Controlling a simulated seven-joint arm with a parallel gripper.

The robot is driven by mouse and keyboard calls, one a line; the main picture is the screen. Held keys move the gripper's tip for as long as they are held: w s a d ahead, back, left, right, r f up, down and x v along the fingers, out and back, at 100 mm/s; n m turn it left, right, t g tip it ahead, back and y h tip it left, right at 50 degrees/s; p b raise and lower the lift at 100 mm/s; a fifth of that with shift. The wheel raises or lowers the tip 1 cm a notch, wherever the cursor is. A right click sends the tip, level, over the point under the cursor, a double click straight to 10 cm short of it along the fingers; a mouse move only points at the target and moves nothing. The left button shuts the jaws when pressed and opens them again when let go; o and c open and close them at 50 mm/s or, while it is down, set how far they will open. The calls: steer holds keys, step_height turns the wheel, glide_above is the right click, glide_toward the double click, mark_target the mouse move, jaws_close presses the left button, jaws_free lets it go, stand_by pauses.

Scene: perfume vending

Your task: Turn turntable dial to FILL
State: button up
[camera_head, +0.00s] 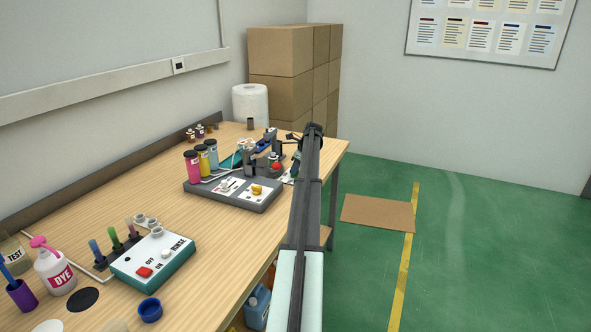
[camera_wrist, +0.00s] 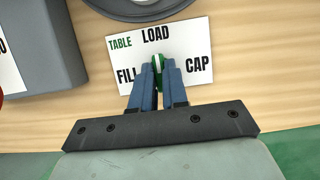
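The turntable dial (camera_wrist: 158,62) is a small green knob with a white pointer line in the wrist view. It stands on a white plate (camera_wrist: 196,48) marked TABLE, LOAD, FILL and CAP. LOAD is at the top, FILL at lower left and CAP at lower right. The white line points up, roughly toward LOAD. My gripper (camera_wrist: 158,70) has its blue fingers on both sides of the knob, and they look shut on it. In the head view the plate (camera_head: 288,180) is partly hidden by my arm, and the dial cannot be made out there.
A grey station base (camera_head: 235,196) with pink, yellow and blue bottles stands left of the plate. A grey round base (camera_wrist: 140,6) lies just beyond the plate. The red button (camera_head: 276,167) is close by. A teal control box (camera_head: 154,259) sits nearer on the wooden bench (camera_head: 205,258).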

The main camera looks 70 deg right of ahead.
jaws_close()
steer(key=n, duration=0.1)
steer(key=n+y, duration=0.1)
steer(key=n, duration=0.2)
steer(key=shift+d+y, duration=0.25)
steer(key=shift+y, duration=0.05)
steer(key=n, duration=0.2)
steer(key=n+g+y, duration=0.1)
steer(key=n, duration=0.1)
steer(key=shift+w+n+y, duration=0.15)
steer(key=shift+n+y, duration=0.15)
steer(key=n+g, duration=0.1)
steer(key=n, duration=0.3)
steer(key=shift+d+g+y, duration=0.1)
steer(key=shift+g+y, duration=0.3)
steer(key=n+g, duration=0.1)
steer(key=n, duration=0.4)
steer(key=shift+w+g, duration=0.15)
steer(key=shift+g, duration=0.25)
steer(key=shift+n, duration=0.3)
